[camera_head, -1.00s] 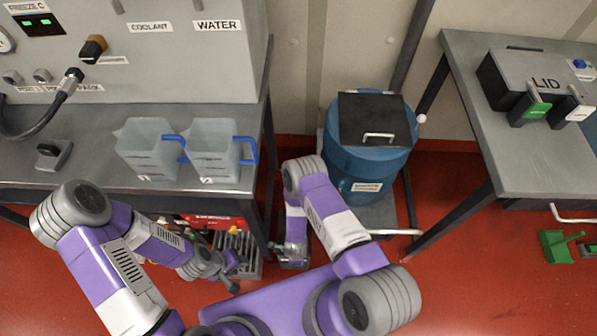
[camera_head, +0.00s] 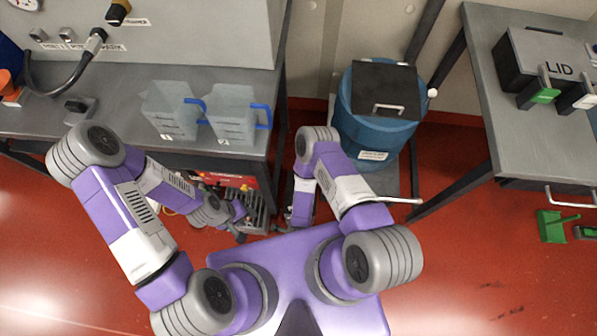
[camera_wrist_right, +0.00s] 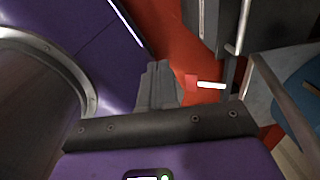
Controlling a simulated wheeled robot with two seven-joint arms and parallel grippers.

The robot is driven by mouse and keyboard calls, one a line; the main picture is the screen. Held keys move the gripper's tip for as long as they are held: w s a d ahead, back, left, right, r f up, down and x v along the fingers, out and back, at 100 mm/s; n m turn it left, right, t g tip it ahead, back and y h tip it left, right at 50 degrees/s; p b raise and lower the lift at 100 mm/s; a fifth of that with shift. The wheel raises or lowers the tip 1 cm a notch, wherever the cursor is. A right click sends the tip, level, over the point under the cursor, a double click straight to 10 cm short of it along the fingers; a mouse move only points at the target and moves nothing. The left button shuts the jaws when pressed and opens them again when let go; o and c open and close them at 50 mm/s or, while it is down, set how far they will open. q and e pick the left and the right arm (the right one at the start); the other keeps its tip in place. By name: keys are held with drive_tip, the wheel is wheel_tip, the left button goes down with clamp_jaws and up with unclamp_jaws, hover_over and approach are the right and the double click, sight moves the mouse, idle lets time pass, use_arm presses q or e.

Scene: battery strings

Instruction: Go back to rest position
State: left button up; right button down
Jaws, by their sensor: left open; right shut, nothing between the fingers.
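My left arm is folded in front of my body in the head view. Its gripper (camera_head: 240,222) is open and empty, pointing down beside a grey slotted rack low by the bench. My right arm is folded too, with its forearm hanging down. Its gripper is mostly hidden behind the arm in the head view. In the right wrist view the right gripper (camera_wrist_right: 157,85) is shut and empty, with its grey fingers together above the red floor.
Two clear jugs (camera_head: 172,112) with blue handles stand on the left bench (camera_head: 115,105). A blue drum (camera_head: 378,125) with a black lid stands ahead. A table (camera_head: 520,130) at right carries a box marked LID (camera_head: 545,65).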

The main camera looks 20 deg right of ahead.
drive_tip(key=w+d+r+n+y, duration=0.1)
drive_tip(key=w+r+n+y, duration=0.1)
drive_tip(key=r+n, duration=0.7)
drive_tip(key=w+d+r+n+y, duration=0.2)
drive_tip(key=w+r+n, duration=0.3)
drive_tip(key=r+n, duration=0.5)
wheel_tip(320, 180, up, 2)
drive_tip(key=shift+w+d+y, duration=0.15)
drive_tip(key=shift+d+y, duration=0.1)
drive_tip(key=shift+y, duration=0.05)
